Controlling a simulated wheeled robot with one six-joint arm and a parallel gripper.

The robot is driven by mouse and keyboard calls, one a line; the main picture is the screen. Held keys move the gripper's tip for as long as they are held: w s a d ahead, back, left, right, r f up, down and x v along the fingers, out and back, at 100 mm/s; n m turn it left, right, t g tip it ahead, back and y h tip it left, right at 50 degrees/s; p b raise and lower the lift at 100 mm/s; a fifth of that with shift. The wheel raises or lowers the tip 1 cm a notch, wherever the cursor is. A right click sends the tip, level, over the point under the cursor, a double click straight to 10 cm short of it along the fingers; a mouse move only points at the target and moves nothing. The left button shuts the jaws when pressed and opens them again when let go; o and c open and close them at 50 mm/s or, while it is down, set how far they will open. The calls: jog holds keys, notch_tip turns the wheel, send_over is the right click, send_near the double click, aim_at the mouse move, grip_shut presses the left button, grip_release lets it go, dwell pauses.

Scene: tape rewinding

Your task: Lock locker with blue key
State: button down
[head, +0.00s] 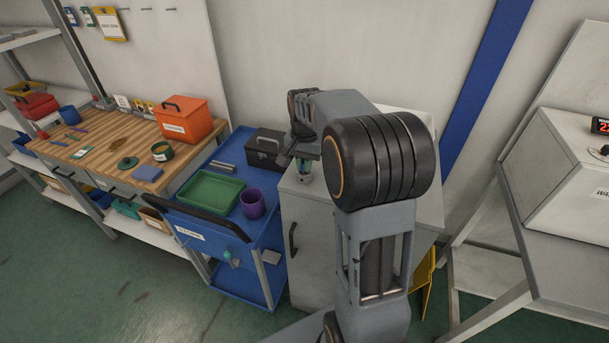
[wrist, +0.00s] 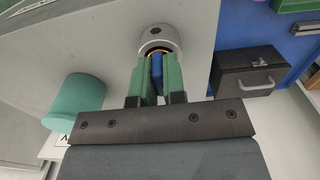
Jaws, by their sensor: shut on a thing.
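The locker (head: 308,225) is a light grey cabinet with a dark handle, in the middle of the head view. A round silver lock (wrist: 158,38) with a yellow ring shows on its grey surface in the wrist view. My gripper (wrist: 157,66) has green fingers shut on the blue key (wrist: 156,70), right at the lock. The key points at the lock's centre. Its tip is hidden, so I cannot tell how deep it sits or its turn. In the head view, my gripper (head: 303,166) is over the locker top, partly hidden by my arm.
A teal cylinder (wrist: 78,102) stands close to my gripper in the wrist view. A black toolbox (head: 267,150) sits on the blue cart (head: 238,265) beside the locker, with a green tray (head: 211,192) and purple cup (head: 252,204). A wooden workbench (head: 98,140) is farther left.

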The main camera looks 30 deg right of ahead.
dwell(0.4)
jog(key=shift+n, duration=1.8)
jog(key=shift+p, duration=0.3)
jog(key=shift+n, duration=1.8)
jog(key=n, duration=0.3)
jog(key=shift+n+p, duration=0.3)
jog(key=shift+p, duration=0.1)
